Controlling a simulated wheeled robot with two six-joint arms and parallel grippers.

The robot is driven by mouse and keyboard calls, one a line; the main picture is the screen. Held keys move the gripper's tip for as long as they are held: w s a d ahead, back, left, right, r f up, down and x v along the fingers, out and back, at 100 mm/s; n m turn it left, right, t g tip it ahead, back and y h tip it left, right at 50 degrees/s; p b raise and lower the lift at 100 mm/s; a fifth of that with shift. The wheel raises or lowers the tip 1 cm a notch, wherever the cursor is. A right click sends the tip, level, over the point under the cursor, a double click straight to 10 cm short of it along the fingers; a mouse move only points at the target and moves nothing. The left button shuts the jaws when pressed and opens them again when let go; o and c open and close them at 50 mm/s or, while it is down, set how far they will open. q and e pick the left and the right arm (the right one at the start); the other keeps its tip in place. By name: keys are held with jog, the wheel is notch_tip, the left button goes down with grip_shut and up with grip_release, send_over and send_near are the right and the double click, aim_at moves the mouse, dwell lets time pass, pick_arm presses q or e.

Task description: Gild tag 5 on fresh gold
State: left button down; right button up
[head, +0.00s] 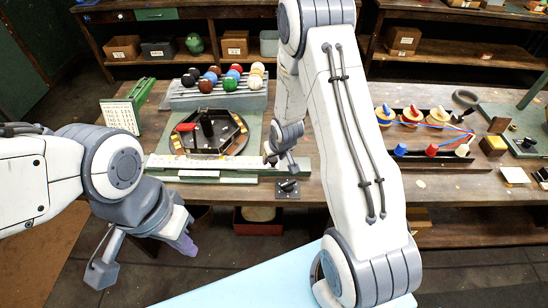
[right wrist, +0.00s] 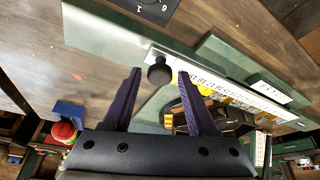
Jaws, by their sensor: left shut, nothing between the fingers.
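A green stand (head: 160,168) holds a dark six-sided tray (head: 236,128) with yellow pieces along its edge and a dark post in the middle. A white numbered strip (head: 205,163) runs along its front and also shows in the right wrist view (right wrist: 222,86); I cannot pick out tag 5. My right gripper (head: 281,161) is at the strip's right end. In the right wrist view its fingers (right wrist: 160,76) are open, with a black round knob (right wrist: 159,72) between them and gaps on both sides. My left gripper (head: 184,245) is shut and empty, in front of the bench.
A dark dial plate (head: 288,189) lies by the bench's front edge. A rack of leather balls (head: 215,90) stands behind the tray. A green-framed chart (head: 121,115) is at left. Thread spools (head: 411,116) and a yellow block (head: 494,145) are at right.

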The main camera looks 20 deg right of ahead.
grip_shut()
dwell(1.2)
